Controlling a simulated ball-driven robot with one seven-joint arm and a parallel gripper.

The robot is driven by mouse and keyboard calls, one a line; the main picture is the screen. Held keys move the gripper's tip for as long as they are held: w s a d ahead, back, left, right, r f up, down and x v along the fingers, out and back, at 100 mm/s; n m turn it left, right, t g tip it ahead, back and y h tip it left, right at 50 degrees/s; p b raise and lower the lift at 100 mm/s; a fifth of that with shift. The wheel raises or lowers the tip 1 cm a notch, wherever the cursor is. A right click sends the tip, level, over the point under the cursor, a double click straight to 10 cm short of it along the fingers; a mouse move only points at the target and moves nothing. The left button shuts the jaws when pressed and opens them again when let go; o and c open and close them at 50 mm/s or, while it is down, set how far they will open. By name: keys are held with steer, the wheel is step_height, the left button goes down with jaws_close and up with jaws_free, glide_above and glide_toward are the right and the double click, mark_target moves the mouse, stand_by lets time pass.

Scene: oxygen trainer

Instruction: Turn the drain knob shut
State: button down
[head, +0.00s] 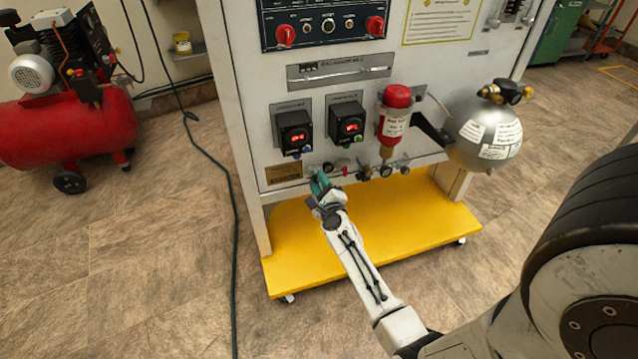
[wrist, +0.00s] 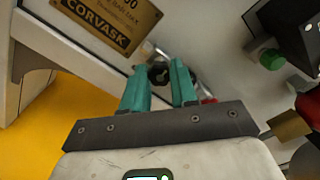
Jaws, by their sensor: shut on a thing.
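My gripper (head: 320,184) reaches the lower left of the trainer's front panel in the head view. Its two teal fingers (wrist: 158,82) show in the wrist view, one on each side of a small dark round knob (wrist: 158,72). They are shut on this knob, which sits on the panel beside the brass CORVASK plate (wrist: 112,18). I take it to be the drain knob, but no label for it is readable. In the head view the fingers mostly hide the knob. Its turn angle cannot be told.
A red-handled valve (wrist: 208,100) is close to the right finger, with a green knob (wrist: 272,58) further right. Black gauge boxes (head: 294,132), a red-capped filter (head: 396,112) and a silver sphere (head: 482,135) stick out above. A yellow base (head: 400,215) spreads below.

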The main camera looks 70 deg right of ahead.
steer(key=shift+f+m, duration=0.1)
steer(key=shift+m, duration=0.5)
steer(key=c, duration=0.9)
jaws_free()
steer(key=shift+s+a, duration=0.1)
steer(key=p+v, duration=0.1)
steer(key=v, duration=0.9)
steer(key=shift+s+a, duration=0.15)
steer(key=shift+s, duration=0.1)
